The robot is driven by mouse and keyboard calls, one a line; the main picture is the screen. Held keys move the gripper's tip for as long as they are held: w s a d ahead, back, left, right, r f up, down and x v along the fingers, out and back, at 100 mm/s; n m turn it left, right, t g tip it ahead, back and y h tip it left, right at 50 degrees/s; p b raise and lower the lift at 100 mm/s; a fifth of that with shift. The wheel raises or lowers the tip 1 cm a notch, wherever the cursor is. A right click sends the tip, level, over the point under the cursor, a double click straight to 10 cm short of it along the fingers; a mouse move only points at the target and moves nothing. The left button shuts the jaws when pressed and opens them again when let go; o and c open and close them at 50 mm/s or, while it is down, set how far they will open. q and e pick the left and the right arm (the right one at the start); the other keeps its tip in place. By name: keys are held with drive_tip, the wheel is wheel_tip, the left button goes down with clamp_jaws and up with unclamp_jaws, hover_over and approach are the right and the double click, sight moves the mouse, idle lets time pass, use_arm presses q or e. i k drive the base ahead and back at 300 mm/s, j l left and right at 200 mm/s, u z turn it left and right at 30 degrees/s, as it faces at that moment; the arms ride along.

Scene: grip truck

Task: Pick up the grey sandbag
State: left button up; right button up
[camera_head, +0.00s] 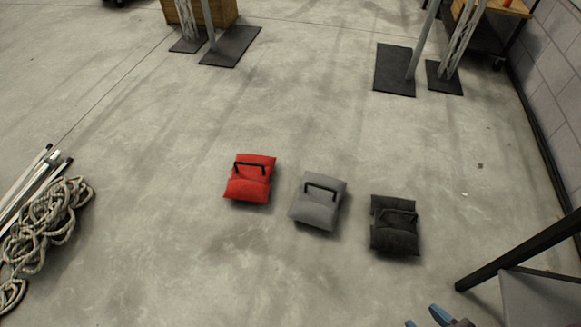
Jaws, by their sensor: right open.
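The grey sandbag (318,211) lies on the concrete floor in the middle of the head view, with a black strap handle on top. A red sandbag (249,188) lies to its left and a black sandbag (394,235) to its right, each with a black handle and a gap between them. My right gripper (425,322) shows only in part at the bottom edge, with blue on its fingers. It is open and well apart from the sandbags. My left gripper is not in view.
Coiled rope (45,222) and metal poles lie at the left edge. A dark metal frame (520,250) stands at the lower right. Stands on black base plates (394,70) are at the back. A block wall runs along the right. Floor around the sandbags is clear.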

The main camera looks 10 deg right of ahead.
sight(317, 205)
drive_tip(key=z, duration=0.6)
drive_tip(key=u, duration=3.35)
drive_tip(key=l+z, duration=0.15)
drive_tip(key=z, duration=1.8)
drive_tip(key=i+l, duration=0.25)
drive_tip(key=l, duration=0.15)
drive_tip(key=i+l, duration=0.3)
drive_tip(key=l+z, duration=0.05)
drive_tip(key=l, duration=0.05)
